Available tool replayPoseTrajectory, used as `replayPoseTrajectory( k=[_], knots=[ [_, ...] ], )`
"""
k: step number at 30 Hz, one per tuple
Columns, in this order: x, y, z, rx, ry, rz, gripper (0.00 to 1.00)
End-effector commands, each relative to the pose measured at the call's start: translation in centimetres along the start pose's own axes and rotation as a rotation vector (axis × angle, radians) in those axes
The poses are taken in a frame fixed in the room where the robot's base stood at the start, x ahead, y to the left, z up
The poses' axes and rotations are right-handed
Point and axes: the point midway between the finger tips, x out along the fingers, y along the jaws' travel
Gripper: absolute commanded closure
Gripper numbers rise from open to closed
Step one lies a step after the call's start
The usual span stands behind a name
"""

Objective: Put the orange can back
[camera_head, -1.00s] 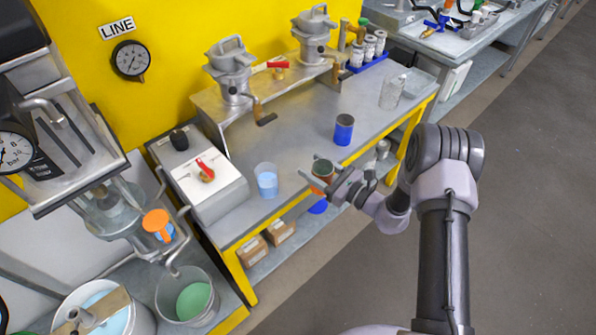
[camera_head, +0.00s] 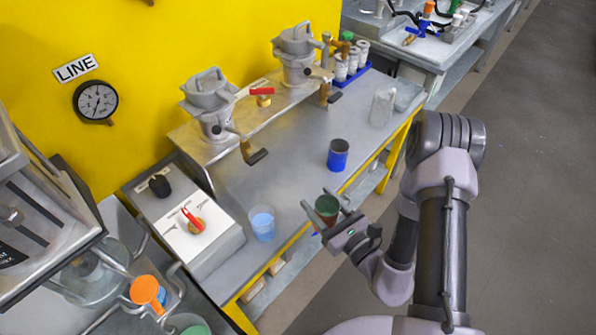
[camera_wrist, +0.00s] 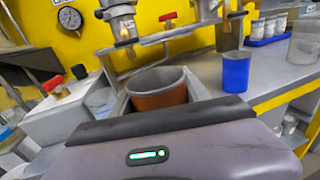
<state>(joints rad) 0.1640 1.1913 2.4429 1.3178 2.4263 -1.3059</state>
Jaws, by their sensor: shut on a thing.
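The orange can (camera_head: 328,212) is held upright between the fingers of my gripper (camera_head: 326,207), near the front edge of the bench (camera_head: 295,180). In the wrist view the orange can (camera_wrist: 157,90) fills the space between the fingers, with its open rim up and its lower part hidden by my gripper's body. A blue can (camera_head: 338,156) stands on the bench behind and slightly right of the held can. It also shows to the right in the wrist view (camera_wrist: 236,72).
A control box with a red-handled knob (camera_head: 193,222) is further left. Metal drum agitators (camera_head: 211,105) stand at the back, and a glass jar (camera_head: 382,107) at the right. The middle of the bench is clear.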

Motion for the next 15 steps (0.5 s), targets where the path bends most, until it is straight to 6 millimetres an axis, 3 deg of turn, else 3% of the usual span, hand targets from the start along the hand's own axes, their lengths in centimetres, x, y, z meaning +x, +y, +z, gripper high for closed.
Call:
replayPoseTrajectory(
  k=[15],
  knots=[
    [12.2,-4.0,-1.2,-0.004,-0.005,0.004,0.92]
  ],
)
